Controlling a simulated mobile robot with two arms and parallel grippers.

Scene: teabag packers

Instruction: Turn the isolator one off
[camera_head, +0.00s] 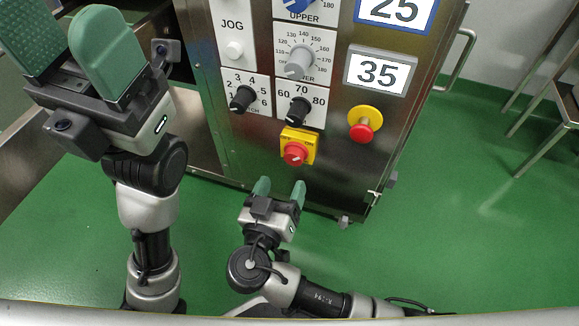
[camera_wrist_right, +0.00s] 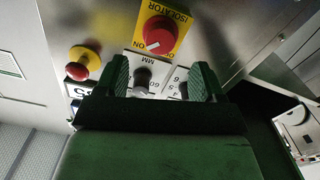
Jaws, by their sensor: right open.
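The isolator (camera_head: 295,152) is a red rotary knob on a yellow plate, low on the steel cabinet front. In the right wrist view the isolator knob (camera_wrist_right: 158,33) appears upside down near the top, with the words ISOLATOR and ON readable; a small white mark lies on the knob's edge near ON. My right gripper (camera_head: 280,189) is open and empty just below the isolator, fingers pointing towards the panel, not touching the knob. In the right wrist view its green fingers (camera_wrist_right: 160,78) are apart. My left gripper (camera_head: 68,45) is raised at the upper left, fingers apart, nothing seen between them.
A red emergency button on a yellow collar (camera_head: 364,124) is right of the isolator. Black dials (camera_head: 299,111) (camera_head: 242,98), a grey dial (camera_head: 299,62) and a display reading 35 (camera_head: 379,71) sit above. The green floor (camera_head: 450,200) is open at right; steel table legs (camera_head: 545,100) stand beyond.

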